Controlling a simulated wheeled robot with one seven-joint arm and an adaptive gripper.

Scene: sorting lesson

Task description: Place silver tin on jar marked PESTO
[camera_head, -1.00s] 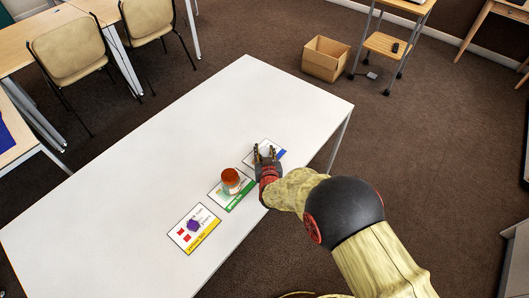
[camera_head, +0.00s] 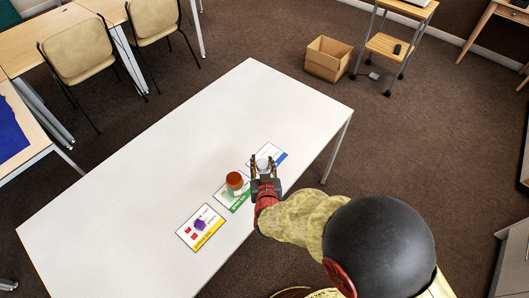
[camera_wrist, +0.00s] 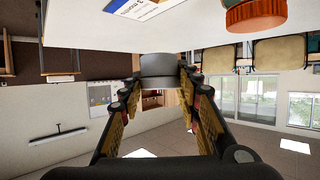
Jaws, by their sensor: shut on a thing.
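The silver tin (camera_head: 263,163) is a small pale grey cylinder. My gripper (camera_head: 264,170) is shut on it, with one finger on each side. In the wrist view the tin (camera_wrist: 160,68) is between the fingertips (camera_wrist: 160,80). The jar (camera_head: 236,184) has an orange-red lid and stands upright on the green-edged card, just left of my gripper. Its lid shows in the wrist view (camera_wrist: 257,14), apart from the tin. The wording on the jar cannot be read.
A blue-edged card (camera_head: 271,153), the green-edged card (camera_head: 240,203) and a yellow-edged card (camera_head: 207,239) lie in a row on the white table (camera_head: 130,195). A purple piece (camera_head: 201,224) and red marks show on the yellow-edged card. The table's left part is clear.

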